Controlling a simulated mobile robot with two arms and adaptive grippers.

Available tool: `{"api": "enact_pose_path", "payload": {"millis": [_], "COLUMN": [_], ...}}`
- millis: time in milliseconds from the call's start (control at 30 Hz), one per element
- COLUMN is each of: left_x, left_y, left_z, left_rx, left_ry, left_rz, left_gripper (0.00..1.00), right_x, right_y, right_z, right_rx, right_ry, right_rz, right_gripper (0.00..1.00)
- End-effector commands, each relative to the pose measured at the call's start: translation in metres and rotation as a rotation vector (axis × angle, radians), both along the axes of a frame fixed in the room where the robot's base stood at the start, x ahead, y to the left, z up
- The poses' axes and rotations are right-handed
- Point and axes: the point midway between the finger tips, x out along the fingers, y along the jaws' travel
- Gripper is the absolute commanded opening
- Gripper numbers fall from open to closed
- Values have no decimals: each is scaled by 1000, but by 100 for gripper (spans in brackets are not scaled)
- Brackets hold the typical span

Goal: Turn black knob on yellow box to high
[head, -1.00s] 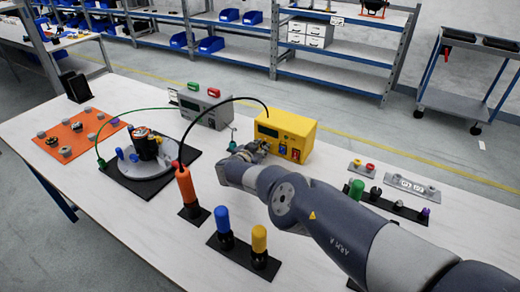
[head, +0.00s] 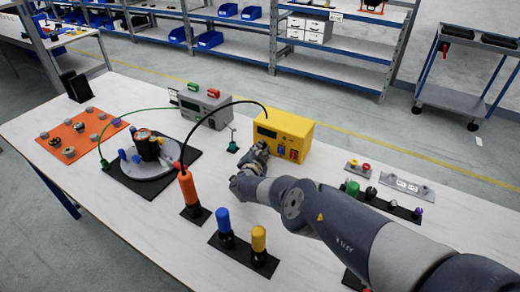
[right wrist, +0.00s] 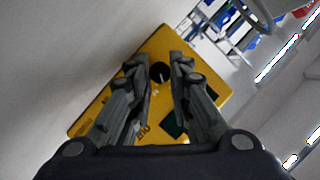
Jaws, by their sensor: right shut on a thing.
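The yellow box (head: 285,130) stands on the white table, with a black cable running from its top. My right gripper (head: 261,149) is at the front of the box, on its left part, and hides the knob in the head view. In the right wrist view the black knob (right wrist: 160,73) with a white mark sits on the yellow face (right wrist: 105,105), between the two fingers of my right gripper (right wrist: 160,60). The fingers are shut on the knob. I cannot read the setting at the mark. My left gripper is not in view.
A grey box (head: 205,106) stands left of the yellow box. An orange upright cylinder (head: 188,187), blue and yellow capped posts (head: 258,239) and a round grey plate (head: 150,162) stand in front and left. Small parts on strips lie right of my arm.

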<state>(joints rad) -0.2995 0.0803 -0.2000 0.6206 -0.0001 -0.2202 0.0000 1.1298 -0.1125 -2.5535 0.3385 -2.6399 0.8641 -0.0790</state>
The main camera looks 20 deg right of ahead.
Motion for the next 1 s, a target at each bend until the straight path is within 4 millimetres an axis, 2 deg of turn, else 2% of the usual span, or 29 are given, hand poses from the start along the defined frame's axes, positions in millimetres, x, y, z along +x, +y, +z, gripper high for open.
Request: {"api": "enact_pose_path", "payload": {"millis": [633,667,733,1000], "left_x": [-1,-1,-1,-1], "left_y": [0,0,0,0], "left_z": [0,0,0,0], "left_rx": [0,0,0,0], "left_ry": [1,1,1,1], "left_rz": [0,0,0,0], "left_gripper": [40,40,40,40], "right_x": [-1,-1,-1,-1], "right_y": [0,0,0,0], "right_z": [-2,-2,-2,-2], "right_rx": [45,45,45,44], "right_ry": [-42,-42,-42,-41], "right_rz": [1,1,1,0], "right_gripper": [0,23,39,40]}}
